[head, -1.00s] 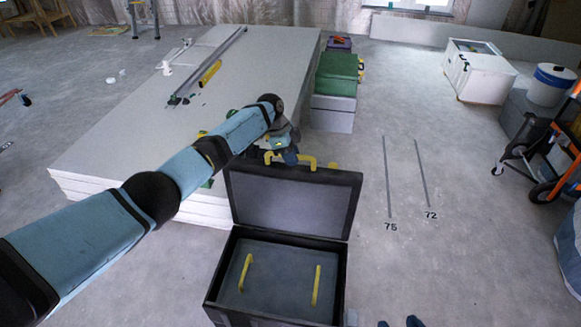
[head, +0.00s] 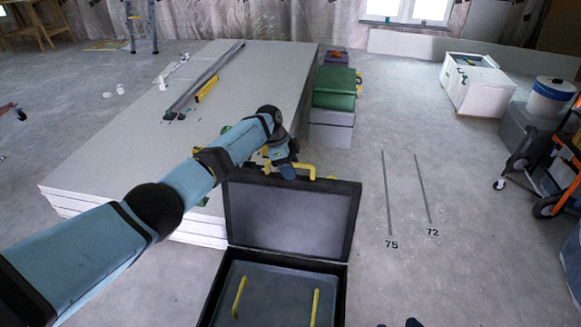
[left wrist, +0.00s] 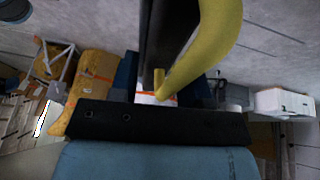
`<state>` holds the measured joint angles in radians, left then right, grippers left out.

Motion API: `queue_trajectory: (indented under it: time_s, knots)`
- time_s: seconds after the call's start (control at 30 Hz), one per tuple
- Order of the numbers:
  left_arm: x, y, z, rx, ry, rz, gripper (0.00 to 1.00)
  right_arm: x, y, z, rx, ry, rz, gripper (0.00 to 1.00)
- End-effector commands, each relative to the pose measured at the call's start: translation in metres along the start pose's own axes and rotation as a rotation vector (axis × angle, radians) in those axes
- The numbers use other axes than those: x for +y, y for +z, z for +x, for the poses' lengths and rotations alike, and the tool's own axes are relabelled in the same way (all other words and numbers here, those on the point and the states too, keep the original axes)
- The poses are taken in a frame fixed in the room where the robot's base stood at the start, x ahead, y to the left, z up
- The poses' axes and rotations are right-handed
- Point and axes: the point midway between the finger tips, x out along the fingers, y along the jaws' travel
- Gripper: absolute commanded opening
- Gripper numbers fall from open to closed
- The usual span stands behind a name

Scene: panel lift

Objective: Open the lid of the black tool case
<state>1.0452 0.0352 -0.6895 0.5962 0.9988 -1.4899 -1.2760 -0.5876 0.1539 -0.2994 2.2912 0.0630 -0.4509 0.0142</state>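The black tool case (head: 213,290) stands on the floor with its lid (head: 290,220) swung up, about upright. Inside is a grey panel (head: 275,290) with two yellow handles (head: 240,297). A yellow handle (head: 309,167) sits on the lid's top edge. My left gripper (head: 288,172) is at the left end of that handle, close to the lid edge. In the left wrist view the handle (left wrist: 212,50) and dark lid edge run between its spread blue fingers. Contact is unclear. Two dark blue tips of my right gripper (head: 398,323) show apart at the bottom edge.
A stack of pale boards (head: 130,150) lies behind and left of the case. Grey and green boxes (head: 333,100) stand beyond the lid. Floor right of the case is clear, with marks 75 and 72. A cart (head: 550,180) stands far right.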

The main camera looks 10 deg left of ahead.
Motion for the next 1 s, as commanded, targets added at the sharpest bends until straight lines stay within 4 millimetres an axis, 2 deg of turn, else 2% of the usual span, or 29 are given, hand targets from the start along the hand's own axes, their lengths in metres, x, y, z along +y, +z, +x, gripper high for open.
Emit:
queue_trajectory:
  time_s: [0.23, 0.37, 0.53, 0.7, 0.83, 1.0]
  knots:
    - [0.0, -0.001, -0.002, 0.001, -0.001, 0.001, 0.42, 0.002, -0.001, 0.0, 0.0, 0.005, 0.002, 0.56]
    - [-0.001, -0.001, -0.011, 0.002, -0.002, 0.002, 0.42, 0.003, -0.002, -0.001, -0.007, 0.008, -0.002, 0.56]
    - [-0.001, -0.002, -0.044, 0.002, -0.003, 0.002, 0.42, 0.008, 0.005, -0.005, -0.063, 0.024, -0.011, 0.56]
    - [0.0, -0.001, -0.084, 0.001, -0.003, 0.001, 0.42, 0.011, 0.027, -0.011, -0.143, 0.042, -0.006, 0.56]
    - [0.0, -0.001, -0.11, 0.0, -0.003, 0.001, 0.42, 0.011, 0.027, -0.011, -0.146, 0.046, -0.005, 0.56]
    - [0.0, 0.0, -0.131, 0.0, 0.0, 0.0, 0.42, 0.013, 0.024, -0.009, -0.143, 0.049, -0.012, 0.56]
